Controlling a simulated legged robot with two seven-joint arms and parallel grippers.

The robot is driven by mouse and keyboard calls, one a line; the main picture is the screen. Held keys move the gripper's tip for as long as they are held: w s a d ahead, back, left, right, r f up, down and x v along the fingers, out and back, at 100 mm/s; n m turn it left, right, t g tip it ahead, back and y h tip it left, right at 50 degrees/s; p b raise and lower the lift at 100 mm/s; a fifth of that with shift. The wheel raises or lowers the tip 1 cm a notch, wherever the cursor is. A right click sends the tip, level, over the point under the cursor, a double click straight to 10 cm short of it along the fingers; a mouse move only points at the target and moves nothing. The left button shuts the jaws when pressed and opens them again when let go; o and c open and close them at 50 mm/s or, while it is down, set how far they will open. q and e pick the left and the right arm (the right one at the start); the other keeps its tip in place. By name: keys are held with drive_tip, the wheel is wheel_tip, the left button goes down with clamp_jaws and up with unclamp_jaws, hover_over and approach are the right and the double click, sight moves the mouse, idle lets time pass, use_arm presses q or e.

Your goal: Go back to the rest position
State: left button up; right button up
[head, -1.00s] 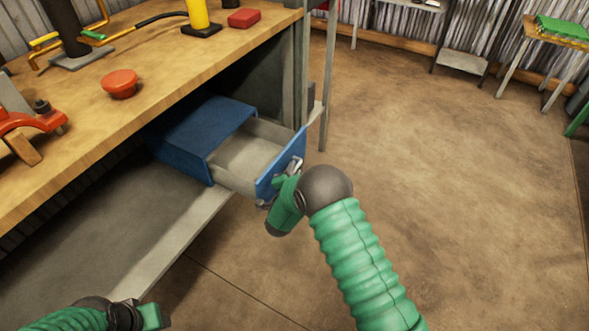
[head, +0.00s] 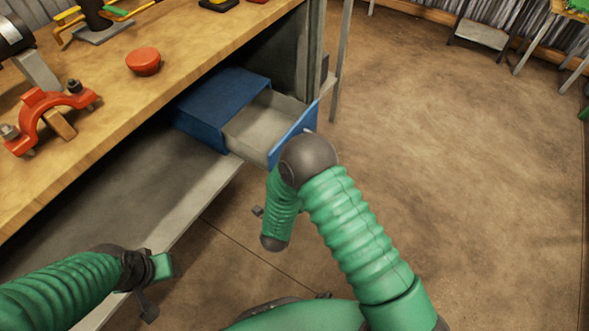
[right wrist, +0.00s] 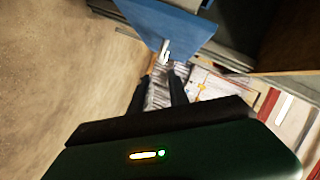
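My right gripper (right wrist: 160,76) shows in the right wrist view as two dark fingers with a clear gap between them, empty. The blue drawer front (right wrist: 168,22) and its metal handle (right wrist: 165,50) lie beyond the fingertips. In the head view the drawer (head: 262,124) stands pulled out of its blue housing (head: 222,100) under the bench. My right arm's dark joint covers part of the drawer front there, and the right fingers are mostly hidden. My left gripper (head: 148,306) hangs at the lower left, near the lower shelf edge; its finger opening is not clear.
The wooden workbench (head: 120,110) bears an orange-red clamp (head: 45,115) and a red round knob-like piece (head: 143,61). A grey lower shelf (head: 90,225) runs beneath it. Bench legs stand just beyond the drawer. The brown floor (head: 450,180) to the right is open.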

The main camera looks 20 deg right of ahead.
drive_tip(key=shift+v, duration=0.95)
drive_tip(key=s+a+r+n+g+y, duration=0.1)
drive_tip(key=a+r+n+g+y, duration=0.35)
drive_tip(key=n+y, duration=0.45)
drive_tip(key=s+d+r+n+g, duration=0.25)
drive_tip(key=s+n, duration=0.25)
drive_tip(key=s, duration=0.5)
drive_tip(key=s+d+r+n+g, duration=0.2)
drive_tip(key=s+d+n+g, duration=0.15)
drive_tip(key=s, duration=0.55)
drive_tip(key=w+a+p+v, duration=0.1)
drive_tip(key=w+p+v, duration=0.2)
drive_tip(key=p+v, duration=1.2)
drive_tip(key=w+a+r+p+v, duration=0.1)
drive_tip(key=w+p+v, duration=0.2)
drive_tip(key=p+v, duration=1.3)
drive_tip(key=shift+w+a+r+h+p, duration=0.35)
drive_tip(key=shift+r+p, duration=0.3)
drive_tip(key=shift+p, duration=0.55)
